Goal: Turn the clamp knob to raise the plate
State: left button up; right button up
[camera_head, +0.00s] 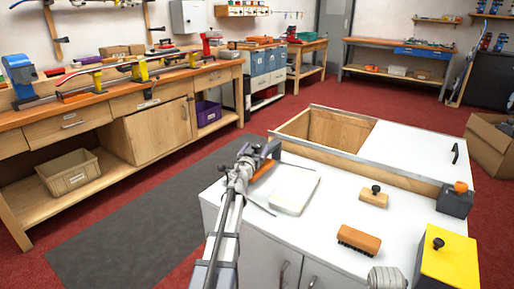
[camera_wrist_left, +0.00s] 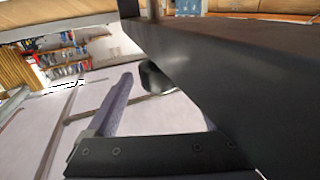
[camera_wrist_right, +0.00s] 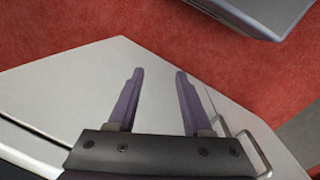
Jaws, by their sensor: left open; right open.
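In the left wrist view, a dark round knob (camera_wrist_left: 155,78) shows between my left fingers. A large dark plate-like part (camera_wrist_left: 235,65) fills the right side of that view and hides most of one finger. A thin post (camera_wrist_left: 153,10) rises at its top. I cannot tell whether the fingers touch the knob. In the head view my left gripper (camera_head: 266,152) is at the bench's left edge, open, beside a small orange part (camera_head: 263,171); the clamp is largely hidden there. My right gripper (camera_wrist_right: 158,75) is open and empty above the white cabinet's edge.
On the white bench top (camera_head: 330,205) are a pale slab (camera_head: 295,190), a wooden block with a black knob (camera_head: 374,198), a brush (camera_head: 358,240), a dark box with an orange knob (camera_head: 455,202) and a yellow box (camera_head: 450,262). An open wooden bin (camera_head: 335,132) lies behind.

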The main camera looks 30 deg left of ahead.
pick_arm(q)
jog(key=shift+x, duration=0.9)
jog(key=c, duration=1.4)
